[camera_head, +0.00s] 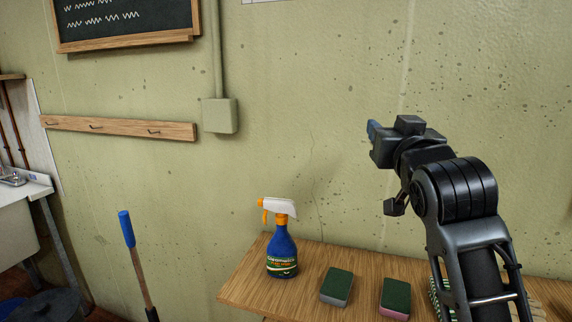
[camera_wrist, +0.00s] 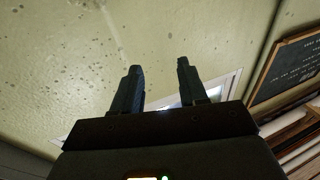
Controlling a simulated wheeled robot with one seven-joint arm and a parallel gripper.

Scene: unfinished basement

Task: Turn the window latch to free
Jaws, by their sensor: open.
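My gripper (camera_head: 373,130) is raised in front of the green wall, above the wooden shelf, in the head view. In the wrist view my gripper (camera_wrist: 160,68) shows two dark fingers standing apart with nothing between them. A white frame (camera_wrist: 230,84), perhaps the window's, shows partly behind the fingers, with a bright patch between them. My gripper's body hides much of it. No latch can be made out in either view. In the head view a white edge (camera_head: 264,1) is cut off at the top; I cannot tell what it belongs to.
A wooden shelf (camera_head: 240,290) holds a blue spray bottle (camera_head: 282,255) and sponges (camera_head: 337,286). A hook rail (camera_head: 120,128), grey electrical box (camera_head: 219,116) and chalkboard (camera_head: 125,18) are on the wall. A blue-handled tool (camera_head: 127,230) stands at left near a sink (camera_head: 20,225).

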